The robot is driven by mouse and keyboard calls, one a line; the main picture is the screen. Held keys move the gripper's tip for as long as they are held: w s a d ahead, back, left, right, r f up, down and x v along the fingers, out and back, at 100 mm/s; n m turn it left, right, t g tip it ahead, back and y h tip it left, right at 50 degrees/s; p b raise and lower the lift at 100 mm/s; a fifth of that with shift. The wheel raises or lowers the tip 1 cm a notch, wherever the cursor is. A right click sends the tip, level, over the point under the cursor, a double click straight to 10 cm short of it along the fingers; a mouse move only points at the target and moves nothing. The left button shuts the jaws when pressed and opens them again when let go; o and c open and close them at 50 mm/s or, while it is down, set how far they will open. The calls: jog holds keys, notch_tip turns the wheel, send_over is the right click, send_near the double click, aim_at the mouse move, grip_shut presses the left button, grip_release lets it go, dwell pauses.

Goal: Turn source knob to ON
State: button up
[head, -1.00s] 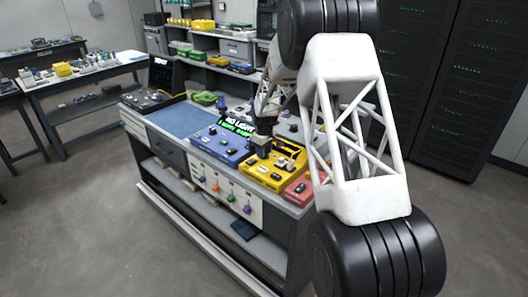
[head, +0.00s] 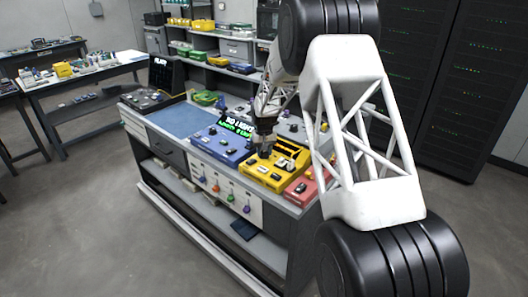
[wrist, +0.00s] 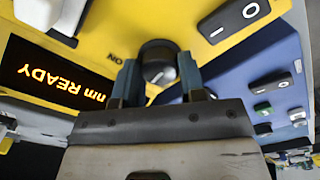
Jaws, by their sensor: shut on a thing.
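The source knob (wrist: 159,62) is a round black knob with a pale pointer line, on a yellow unit in the wrist view. An "ON" label (wrist: 117,59) is printed beside it, upside down in the picture. My gripper (wrist: 160,78) is shut on the knob, with one finger on each side. An orange display (wrist: 52,78) on the unit reads "nm READY", also inverted. In the head view my gripper (head: 265,152) reaches down to the yellow unit (head: 262,180) on the bench; the knob is hidden there.
A blue mat (head: 185,121) lies clear at the bench's left.

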aim_at(264, 152)
jog(key=m, duration=0.5)
jog(key=shift+m, duration=0.3)
jog(key=m, duration=0.4)
jog(key=shift+m, duration=0.4)
jog(key=o, duration=0.9)
jog(key=shift+r, duration=3.9)
